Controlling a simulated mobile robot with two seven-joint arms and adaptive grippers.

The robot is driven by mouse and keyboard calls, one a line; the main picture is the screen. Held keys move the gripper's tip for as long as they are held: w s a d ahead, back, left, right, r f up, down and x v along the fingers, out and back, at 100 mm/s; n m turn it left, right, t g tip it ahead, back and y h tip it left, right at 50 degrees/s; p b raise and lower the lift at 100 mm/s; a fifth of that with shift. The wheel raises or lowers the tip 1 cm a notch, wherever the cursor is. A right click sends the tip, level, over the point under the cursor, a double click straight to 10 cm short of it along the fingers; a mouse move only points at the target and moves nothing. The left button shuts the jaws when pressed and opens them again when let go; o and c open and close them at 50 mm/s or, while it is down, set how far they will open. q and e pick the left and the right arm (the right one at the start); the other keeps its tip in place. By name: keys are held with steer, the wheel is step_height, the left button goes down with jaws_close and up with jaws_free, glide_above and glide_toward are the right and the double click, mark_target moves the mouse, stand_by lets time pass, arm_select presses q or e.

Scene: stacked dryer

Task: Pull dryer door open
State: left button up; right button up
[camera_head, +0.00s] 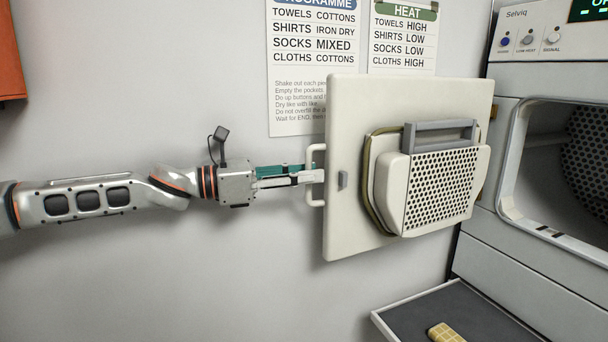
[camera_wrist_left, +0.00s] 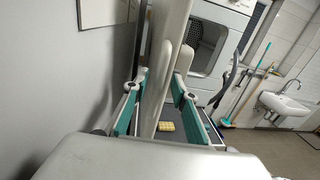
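The cream dryer door (camera_head: 350,120) stands swung wide open, its inner side with the perforated grey filter panel (camera_head: 440,190) facing my head camera. Its pale loop handle (camera_head: 315,200) is on the left edge. My left gripper (camera_head: 312,175) is at this handle, with its fingers pointing right. In the left wrist view the two teal fingers (camera_wrist_left: 157,90) stand apart on either side of the door's edge and handle, with gaps visible. Whether a finger touches the handle is unclear. The dryer's opening (camera_head: 550,170) with its dark drum shows at the right. My right gripper is not in view.
A grey shelf or tray (camera_head: 395,315) with a yellow block (camera_head: 444,333) juts out below the dryer. Wall notices (camera_head: 403,40) hang behind the door. An orange box (camera_head: 10,60) is at the upper left. A sink (camera_wrist_left: 285,103) and broom (camera_wrist_left: 245,85) stand farther off.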

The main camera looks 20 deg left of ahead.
arm_select(q)
steer(key=shift+f, duration=0.1)
steer(key=v, duration=0.7)
steer(key=shift+s+a, duration=0.2)
stand_by(0.3)
